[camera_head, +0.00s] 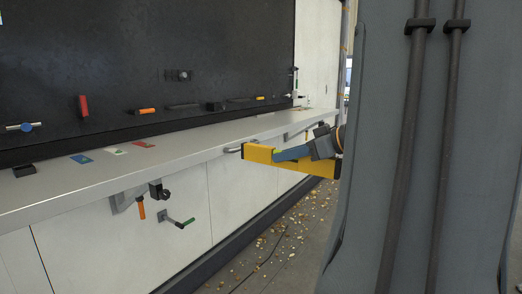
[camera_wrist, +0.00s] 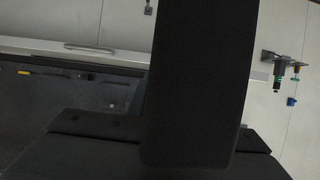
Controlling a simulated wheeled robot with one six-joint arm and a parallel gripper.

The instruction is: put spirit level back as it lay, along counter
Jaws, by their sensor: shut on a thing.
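The yellow spirit level (camera_head: 262,155) with a dark end shows in the head view, in front of the counter's front edge and apart from the wall. My gripper (camera_head: 292,153) is shut on it, with a blue-grey finger lying across its side. The level's right part is hidden behind my own body. The long grey counter (camera_head: 190,152) runs from the lower left toward the back right. In the wrist view a large dark shape fills the middle and hides the fingertips; I cannot tell there how the level is held.
A black block (camera_head: 24,170), a blue card (camera_head: 81,158), a white-green card (camera_head: 115,151) and a red card (camera_head: 142,144) lie on the counter's left part. Tools hang on the dark back panel (camera_head: 150,60). Clamps with handles (camera_head: 163,190) stick out below the edge. Counter right of the cards looks clear.

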